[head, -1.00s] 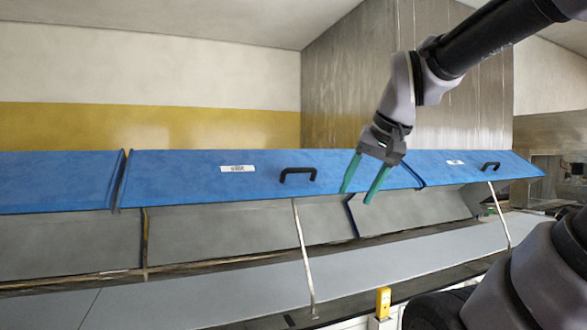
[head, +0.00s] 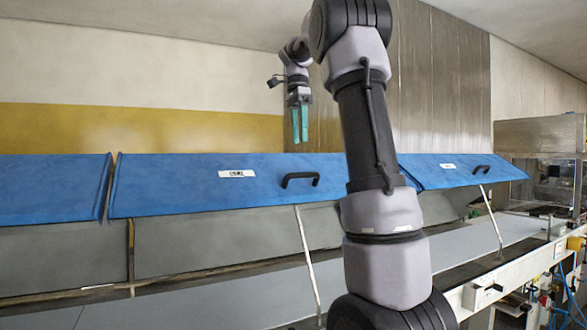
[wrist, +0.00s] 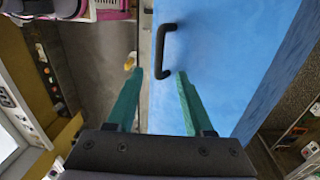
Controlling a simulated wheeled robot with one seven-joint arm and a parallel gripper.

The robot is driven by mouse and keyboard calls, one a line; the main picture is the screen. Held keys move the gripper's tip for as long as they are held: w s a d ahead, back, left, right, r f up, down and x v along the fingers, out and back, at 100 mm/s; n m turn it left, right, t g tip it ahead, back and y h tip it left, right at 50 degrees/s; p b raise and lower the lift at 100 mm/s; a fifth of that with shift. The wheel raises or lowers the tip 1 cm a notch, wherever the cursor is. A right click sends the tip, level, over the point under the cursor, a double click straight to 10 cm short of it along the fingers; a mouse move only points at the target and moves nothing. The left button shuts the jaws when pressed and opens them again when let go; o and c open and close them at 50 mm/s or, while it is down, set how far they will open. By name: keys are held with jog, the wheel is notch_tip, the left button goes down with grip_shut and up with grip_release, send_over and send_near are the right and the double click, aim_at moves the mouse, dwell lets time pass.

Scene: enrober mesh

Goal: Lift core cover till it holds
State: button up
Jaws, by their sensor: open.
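A long blue cover (head: 230,190) with a white label (head: 237,174), its text too small to read, is tilted up over the line. Thin struts stand under its front side. It has a black bar handle (head: 300,180) near its front edge. My gripper (head: 299,140) is open and empty, with its teal fingers pointing down above the handle. In the wrist view the handle (wrist: 162,50) shows ahead, between the lines of the two fingers and apart from them. The blue cover (wrist: 215,60) fills the right side there. My arm hides the cover's right end.
Further blue covers adjoin at left (head: 50,185) and right (head: 455,173), the right one with its own handle (head: 482,169). A pale strut (head: 308,260) stands in front. A grey belt surface (head: 200,305) runs below. Machinery stands at far right.

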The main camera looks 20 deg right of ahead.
jog(key=f, duration=0.6)
jog(key=s+f, duration=0.1)
jog(key=f, duration=0.2)
jog(key=shift+f, duration=0.4)
grip_shut()
dwell(0.9)
